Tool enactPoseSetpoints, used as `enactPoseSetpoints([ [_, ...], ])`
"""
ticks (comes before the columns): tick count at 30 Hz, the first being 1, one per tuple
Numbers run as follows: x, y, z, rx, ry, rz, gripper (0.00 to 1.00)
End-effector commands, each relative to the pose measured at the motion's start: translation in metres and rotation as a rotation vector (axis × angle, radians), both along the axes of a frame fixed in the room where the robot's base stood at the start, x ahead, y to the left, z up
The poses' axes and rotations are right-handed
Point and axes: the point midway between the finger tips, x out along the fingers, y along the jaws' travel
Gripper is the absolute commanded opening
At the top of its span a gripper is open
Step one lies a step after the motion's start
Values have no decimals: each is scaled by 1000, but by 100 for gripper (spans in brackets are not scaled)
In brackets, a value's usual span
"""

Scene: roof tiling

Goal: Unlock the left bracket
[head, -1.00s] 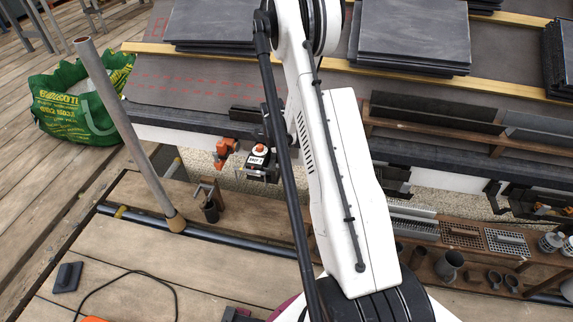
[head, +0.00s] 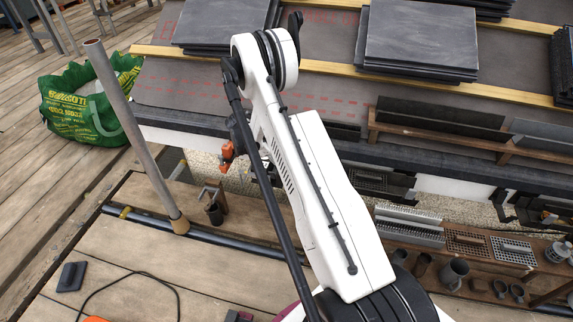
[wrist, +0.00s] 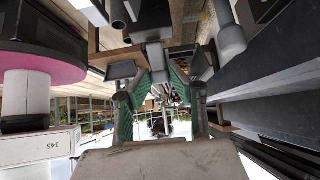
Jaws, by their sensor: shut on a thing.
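In the wrist view my gripper (wrist: 158,72) points away from the camera, its two green-padded fingers closing towards each other. The tips are shut on a small light grey part (wrist: 156,56) in front of a dark fitting. I cannot tell for sure whether this part belongs to the left bracket. In the head view my arm hides the gripper and most of the work spot. An orange fitting (head: 227,154) shows at the roof's lower edge, just left of my arm.
Slate stacks (head: 418,38) lie on the roof between wooden battens. A grey upright pole (head: 135,135) and a green bag (head: 80,105) stand at left. A wooden tool rack (head: 470,262) is at right. In the wrist view a dark beam (wrist: 275,95) runs close on the right.

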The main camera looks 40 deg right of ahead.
Motion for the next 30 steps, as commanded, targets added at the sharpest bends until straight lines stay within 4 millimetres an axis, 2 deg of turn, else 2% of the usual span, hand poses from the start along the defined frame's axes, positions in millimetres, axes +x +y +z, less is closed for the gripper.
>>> enactPoseSetpoints([
  [13, 1, 0, 0, -6, 8, 1, 0],
  [14, 1, 0, 0, -6, 8, 1, 22],
  [18, 1, 0, 0, -6, 8, 1, 38],
  [26, 0, 0, 1, -6, 8, 0, 38],
  [30, 0, 0, 11, -6, 8, 0, 38],
])
